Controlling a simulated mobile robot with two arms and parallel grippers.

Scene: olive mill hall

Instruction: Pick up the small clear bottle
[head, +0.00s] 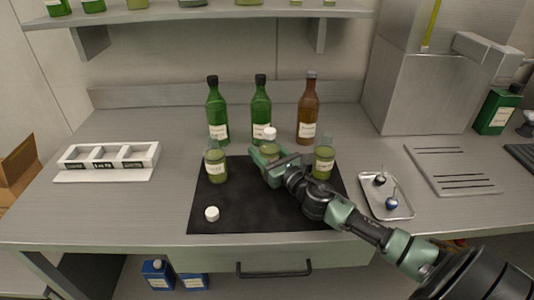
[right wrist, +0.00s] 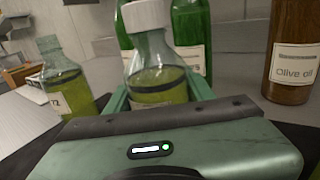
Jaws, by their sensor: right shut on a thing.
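A small clear bottle (head: 270,148) with a white cap and yellow-green oil stands upright between the fingers of my right gripper (head: 267,166). It also shows in the right wrist view (right wrist: 158,82), close between the green fingers. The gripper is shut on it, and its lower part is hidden. I cannot tell whether its base touches the mat. Two similar clear bottles without caps stand on the black mat (head: 240,212): a left one (head: 215,166) and a right one (head: 323,160). A loose white cap (head: 211,214) lies at the mat's front left. My left gripper is not in view.
Two green bottles (head: 218,115) and a brown bottle (head: 308,118) stand behind the mat. A white compartment rack (head: 110,175) is at left. A small metal tray (head: 384,207) with two small items lies right of the mat. The bench between rack and mat is clear.

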